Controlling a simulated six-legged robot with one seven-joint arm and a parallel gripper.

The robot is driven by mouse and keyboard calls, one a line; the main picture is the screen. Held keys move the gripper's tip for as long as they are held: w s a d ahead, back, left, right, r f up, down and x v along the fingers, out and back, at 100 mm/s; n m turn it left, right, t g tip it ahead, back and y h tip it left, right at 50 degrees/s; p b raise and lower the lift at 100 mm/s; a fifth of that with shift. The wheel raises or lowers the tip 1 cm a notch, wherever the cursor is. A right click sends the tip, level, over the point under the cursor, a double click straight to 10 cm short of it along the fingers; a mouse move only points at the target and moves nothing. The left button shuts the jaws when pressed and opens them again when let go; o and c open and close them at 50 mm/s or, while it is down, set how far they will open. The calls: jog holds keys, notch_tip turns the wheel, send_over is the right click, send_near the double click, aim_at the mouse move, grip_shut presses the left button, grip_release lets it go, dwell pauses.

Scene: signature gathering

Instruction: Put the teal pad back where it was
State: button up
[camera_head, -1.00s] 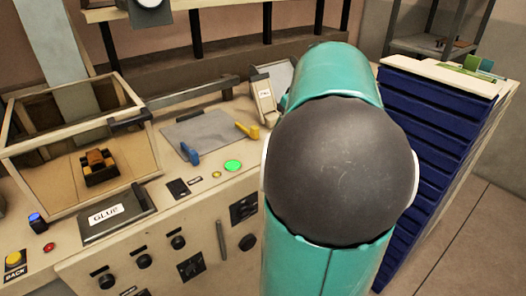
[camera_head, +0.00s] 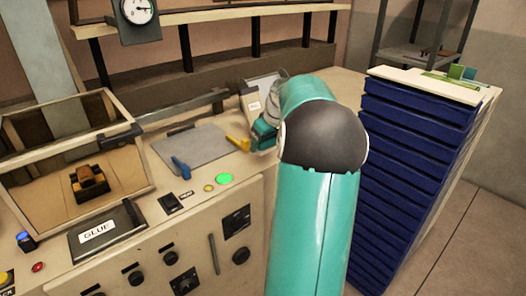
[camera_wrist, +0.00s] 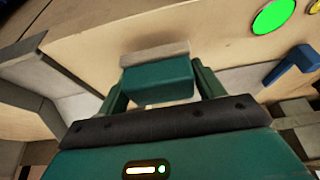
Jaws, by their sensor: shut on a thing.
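My gripper (camera_wrist: 160,84) is shut on a teal block with a pale grey edge, which looks like the teal pad (camera_wrist: 157,80). The block sits between the two green fingers in the wrist view. In the head view my gripper (camera_head: 264,133) is at the right end of the worktop, beside a tilted holder with a white label (camera_head: 254,105). My arm hides part of that area. I cannot tell whether the pad touches the surface beneath.
A grey plate (camera_head: 190,149) with a blue-handled tool (camera_head: 181,168) and a yellow-handled tool (camera_head: 238,144) lies left of my gripper. A lit green button (camera_head: 224,179) is on the worktop. A blue drawer stack (camera_head: 415,125) stands to the right. A GLUE box (camera_head: 103,235) sits front left.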

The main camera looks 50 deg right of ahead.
aim_at(263, 159)
jog(key=shift+w+f, duration=0.4)
jog(key=shift+f, duration=0.1)
jog(key=shift+w+d+f, duration=0.1)
jog(key=shift+d+f, duration=0.05)
jog(key=shift+f, duration=1.45)
jog(key=shift+f, duration=0.15)
jog(key=o, duration=1)
